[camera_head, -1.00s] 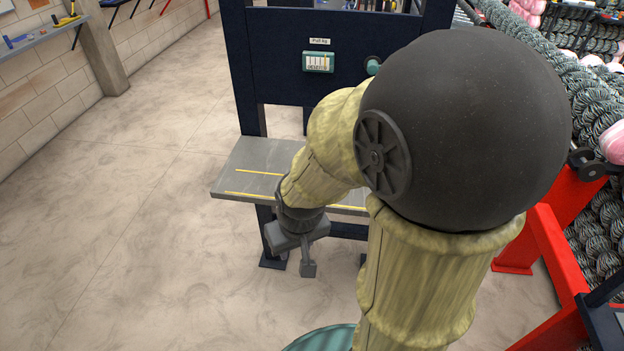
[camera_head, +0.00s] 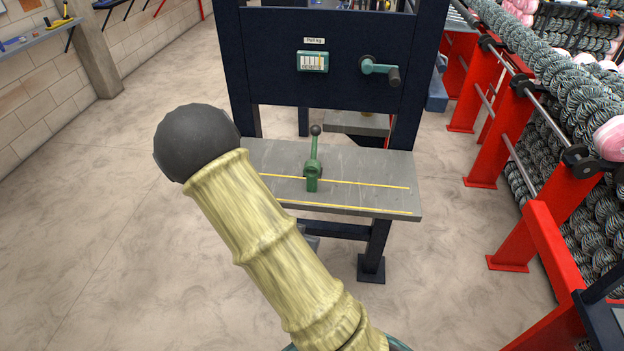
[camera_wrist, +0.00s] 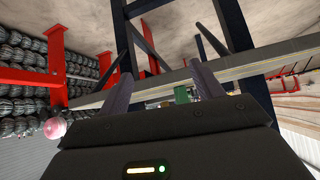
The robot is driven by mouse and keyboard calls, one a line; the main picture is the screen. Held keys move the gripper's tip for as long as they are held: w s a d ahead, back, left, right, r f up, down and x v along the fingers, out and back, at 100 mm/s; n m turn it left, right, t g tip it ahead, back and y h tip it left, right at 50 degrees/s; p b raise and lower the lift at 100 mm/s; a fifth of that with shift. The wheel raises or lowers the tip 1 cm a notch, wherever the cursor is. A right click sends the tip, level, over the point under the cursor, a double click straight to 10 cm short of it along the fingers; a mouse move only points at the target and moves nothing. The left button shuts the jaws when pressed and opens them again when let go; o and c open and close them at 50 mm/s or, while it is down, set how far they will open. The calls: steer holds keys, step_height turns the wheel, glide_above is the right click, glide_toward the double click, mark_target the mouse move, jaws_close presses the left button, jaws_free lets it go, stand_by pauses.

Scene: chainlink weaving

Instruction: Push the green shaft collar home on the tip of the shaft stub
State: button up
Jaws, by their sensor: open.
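A green lever fixture (camera_head: 312,170) with a dark ball knob stands upright on the grey bench (camera_head: 365,165). In the head view my arm hides most of the gripper, in front of and below the bench.
Red machine stands (camera_head: 535,235) and wound spools are at the right. The floor at the left is clear.

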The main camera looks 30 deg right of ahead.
mark_target(312, 177)
steer(key=w+d+r+n+t+h, duration=0.1)
steer(key=w+d+r+t+h, duration=0.1)
steer(key=t, duration=0.6)
step_height(312, 177, up, 3)
steer(key=shift+w+d+r+n+h, duration=0.2)
steer(key=shift+w+n+h, duration=0.3)
steer(key=shift+h, duration=0.7)
steer(key=shift+w, duration=0.1)
steer(key=p+x, duration=0.3)
steer(key=x, duration=0.9)
steer(key=shift+d+p, duration=0.1)
steer(key=shift+p, duration=0.2)
